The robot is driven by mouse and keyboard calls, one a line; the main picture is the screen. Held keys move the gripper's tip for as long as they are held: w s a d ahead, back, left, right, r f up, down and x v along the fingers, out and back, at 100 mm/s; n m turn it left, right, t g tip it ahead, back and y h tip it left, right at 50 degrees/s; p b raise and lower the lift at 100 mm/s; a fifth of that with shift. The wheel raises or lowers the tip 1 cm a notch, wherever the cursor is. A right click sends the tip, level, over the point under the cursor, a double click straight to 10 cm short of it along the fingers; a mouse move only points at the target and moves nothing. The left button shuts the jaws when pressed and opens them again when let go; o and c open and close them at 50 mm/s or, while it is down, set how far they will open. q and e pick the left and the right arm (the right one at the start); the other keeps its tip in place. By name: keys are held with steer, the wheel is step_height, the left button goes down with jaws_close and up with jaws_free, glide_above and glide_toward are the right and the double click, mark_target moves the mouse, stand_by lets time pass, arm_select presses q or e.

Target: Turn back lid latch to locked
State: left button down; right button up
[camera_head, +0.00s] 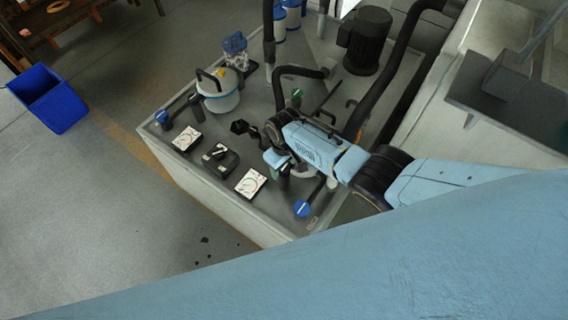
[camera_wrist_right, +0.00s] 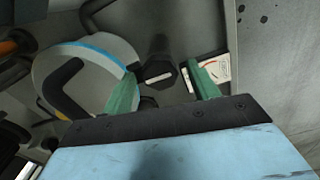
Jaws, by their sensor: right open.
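A black hexagonal knob (camera_wrist_right: 159,76) with a pale line on its face shows in the right wrist view; I cannot tell for sure that it is the lid latch. My right gripper (camera_wrist_right: 161,68) is open, with one green finger on each side of the knob in the picture. I cannot tell whether the fingers touch it. A round pale lid (camera_wrist_right: 104,66) with a blue rim and black handle lies to the left of the knob. In the head view, a white pot (camera_head: 219,98) with a black handle stands on the grey bench. My left gripper is not in view.
The grey bench (camera_head: 325,78) carries two white dial gauges (camera_head: 187,138), (camera_head: 251,182), a black switch box (camera_head: 220,159), blue-handled valves (camera_head: 302,209), black hoses (camera_head: 378,90) and a motor (camera_head: 365,42). A blue bin (camera_head: 48,98) stands on open floor at left.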

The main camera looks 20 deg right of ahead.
steer(key=shift+r+p, duration=0.3)
steer(key=shift+r, duration=0.2)
step_height(320, 180, up, 12)
steer(key=p, duration=0.3)
steer(key=shift+r+p, duration=0.2)
steer(key=shift+p, duration=0.2)
